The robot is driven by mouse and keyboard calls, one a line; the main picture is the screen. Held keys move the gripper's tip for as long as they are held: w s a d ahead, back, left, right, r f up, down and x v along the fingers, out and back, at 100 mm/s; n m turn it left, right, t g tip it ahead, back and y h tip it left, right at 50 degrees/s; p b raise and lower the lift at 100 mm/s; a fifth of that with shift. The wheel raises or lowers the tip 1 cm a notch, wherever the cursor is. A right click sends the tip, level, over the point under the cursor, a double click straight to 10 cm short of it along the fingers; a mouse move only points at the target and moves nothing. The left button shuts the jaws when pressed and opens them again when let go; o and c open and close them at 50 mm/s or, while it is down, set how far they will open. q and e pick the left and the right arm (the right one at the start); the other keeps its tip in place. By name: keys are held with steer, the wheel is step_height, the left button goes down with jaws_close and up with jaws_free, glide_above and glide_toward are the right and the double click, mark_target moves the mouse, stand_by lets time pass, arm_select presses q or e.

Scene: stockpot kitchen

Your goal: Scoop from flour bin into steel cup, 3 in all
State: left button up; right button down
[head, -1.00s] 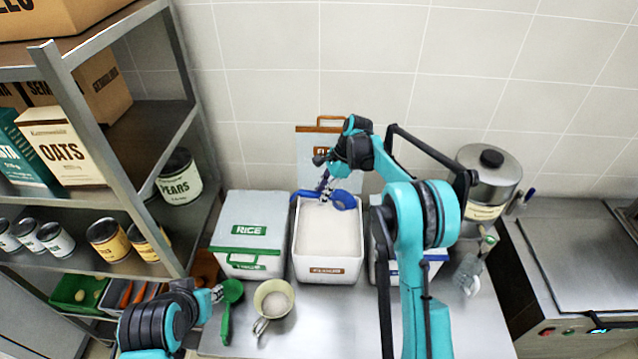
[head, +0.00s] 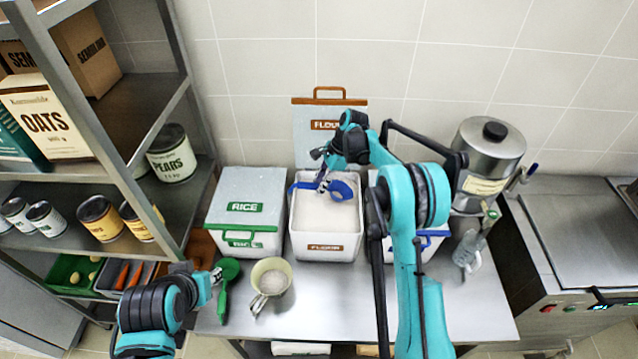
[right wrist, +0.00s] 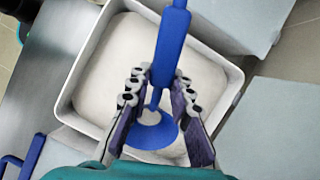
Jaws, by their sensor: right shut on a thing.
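The flour bin (head: 326,248) is a white open box full of white flour (head: 322,215), at the middle of the counter. My right gripper (head: 322,182) is shut on the handle of a blue scoop (head: 343,189) over the back part of the bin. In the right wrist view, the scoop (right wrist: 172,52) lies between the fingers (right wrist: 158,95), its round bowl over the flour; whether it touches the flour is unclear.
The green scoop (head: 223,300) lies left of the cup. A closed rice bin (head: 243,205) stands left of the flour bin, and a blue-trimmed bin (head: 430,243) right. The flour lid (head: 328,135) leans on the wall. A steel canister (head: 487,165) is at the right, shelves at the left.

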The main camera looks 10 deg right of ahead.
mark_target(317, 185)
step_height(317, 185, down, 7)
steer(key=b, duration=0.4)
steer(key=shift+r, duration=0.2)
steer(key=shift+r, duration=0.2)
stand_by(1.5)
steer(key=shift+r, duration=7.3)
steer(key=shift+a+f+h, duration=0.3)
steer(key=shift+f+h, duration=0.1)
steer(key=shift+h, duration=0.1)
steer(key=shift+s+a+f+h, duration=0.1)
steer(key=shift+a+f+h, duration=0.25)
steer(key=shift+h, duration=0.25)
steer(key=shift+a+f+h, duration=0.25)
steer(key=shift+f+h, duration=0.2)
steer(key=shift+h, duration=0.15)
steer(key=shift+a+f+t+h, duration=0.1)
steer(key=shift+f+t+h, duration=0.2)
steer(key=shift+f+h, duration=0.3)
steer(key=shift+r, duration=0.1)
steer(key=shift+s, duration=0.1)
